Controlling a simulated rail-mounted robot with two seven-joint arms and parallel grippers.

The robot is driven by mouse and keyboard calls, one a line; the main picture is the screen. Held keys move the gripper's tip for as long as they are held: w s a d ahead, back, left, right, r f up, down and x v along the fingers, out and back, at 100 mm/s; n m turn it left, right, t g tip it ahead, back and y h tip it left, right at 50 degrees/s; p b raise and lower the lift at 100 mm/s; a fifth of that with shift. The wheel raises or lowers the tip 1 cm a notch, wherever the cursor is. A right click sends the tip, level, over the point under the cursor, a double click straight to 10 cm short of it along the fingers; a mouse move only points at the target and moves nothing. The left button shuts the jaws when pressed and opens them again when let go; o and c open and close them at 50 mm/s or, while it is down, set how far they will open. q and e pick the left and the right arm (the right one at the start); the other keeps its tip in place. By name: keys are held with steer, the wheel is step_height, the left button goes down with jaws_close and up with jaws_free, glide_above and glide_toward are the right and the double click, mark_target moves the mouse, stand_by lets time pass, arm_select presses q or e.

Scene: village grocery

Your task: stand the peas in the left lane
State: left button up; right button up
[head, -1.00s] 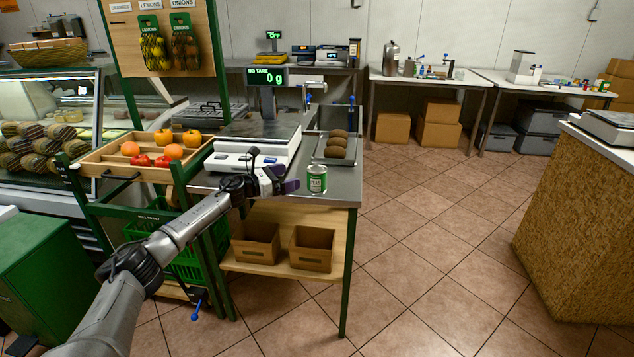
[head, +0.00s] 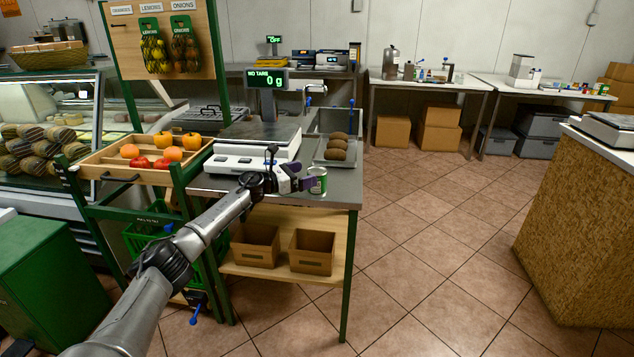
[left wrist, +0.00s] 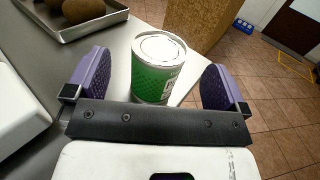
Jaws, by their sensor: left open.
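The can of peas (head: 318,182), green-labelled with a pale lid, stands upright on the front right corner of the steel counter. It also shows in the left wrist view (left wrist: 157,72), standing between the two purple fingers. My left gripper (head: 306,183) is open with its fingertips at the can, one finger on each side; I cannot tell whether either touches it. In the head view the gripper covers the can's left part. No lane shows clearly in these views. My right gripper is not in view.
A white scale (head: 256,150) stands left of the can, reading 0 g. A metal tray (head: 322,150) with brown kiwi-like fruit lies behind it. A wooden produce tray (head: 108,170) stands further left. Two cardboard boxes (head: 311,252) sit on the shelf below. The floor to the right is clear.

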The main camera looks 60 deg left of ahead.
mark_target(317, 170)
arm_select(q)
steer(key=shift+w+d+f+b, duration=0.15)
steer(key=shift+w+b, duration=0.55)
steer(key=shift+w, duration=0.8)
steer(key=shift+w+b, duration=0.3)
steer(key=shift+w, duration=0.75)
steer(key=shift+c, duration=0.2)
steer(key=c, duration=1.2)
